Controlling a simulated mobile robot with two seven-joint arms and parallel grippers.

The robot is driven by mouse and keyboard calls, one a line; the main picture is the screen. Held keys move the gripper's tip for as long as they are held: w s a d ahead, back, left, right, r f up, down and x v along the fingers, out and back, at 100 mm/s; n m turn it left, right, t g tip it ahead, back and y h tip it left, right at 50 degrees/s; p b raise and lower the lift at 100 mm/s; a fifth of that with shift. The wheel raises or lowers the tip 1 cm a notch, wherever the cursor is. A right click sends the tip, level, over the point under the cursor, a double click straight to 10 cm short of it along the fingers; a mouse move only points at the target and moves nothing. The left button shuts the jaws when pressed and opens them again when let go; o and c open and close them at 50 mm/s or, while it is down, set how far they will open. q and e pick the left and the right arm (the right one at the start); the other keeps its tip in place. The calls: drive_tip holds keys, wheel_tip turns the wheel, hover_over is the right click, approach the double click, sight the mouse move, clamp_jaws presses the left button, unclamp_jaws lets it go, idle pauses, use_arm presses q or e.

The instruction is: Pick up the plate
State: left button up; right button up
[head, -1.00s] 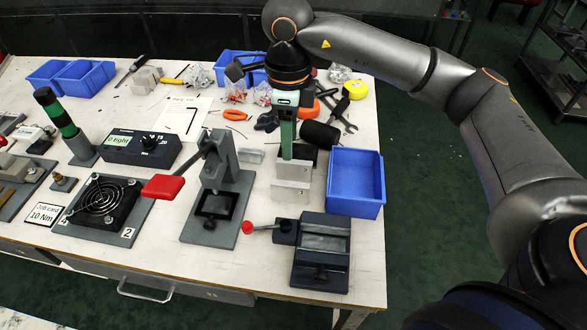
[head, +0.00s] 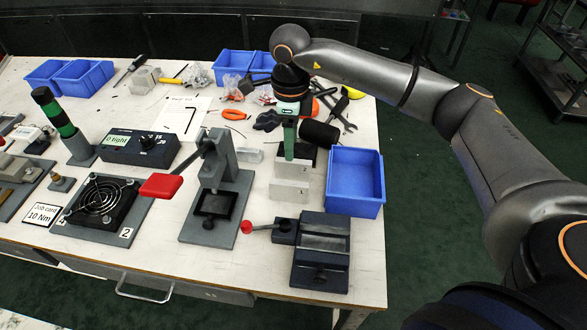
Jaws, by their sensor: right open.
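I cannot tell for certain which thing is the plate. Two pale grey metal pieces stand one behind the other near the right side of the bench, a rear one (head: 292,169) and a front one marked 1 (head: 288,192). My right gripper (head: 289,157) points down at the rear piece, with its green fingers over or just behind its top edge. It is open; the gap between the fingers is seen edge-on, so I cannot tell whether they straddle or touch anything. My left gripper is not in view.
A blue bin (head: 355,182) stands close right of the metal pieces. A grey vise (head: 321,254) with a red-knobbed handle is in front, and a red-handled press (head: 215,195) to the left. A black cylinder (head: 320,133) and loose tools lie behind.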

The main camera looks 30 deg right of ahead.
sight(294, 161)
drive_tip(key=f, duration=0.8)
drive_tip(key=shift+d+f, duration=0.2)
drive_tip(key=shift+d, duration=0.1)
clamp_jaws()
drive_tip(key=shift+r, duration=0.1)
idle(1.0)
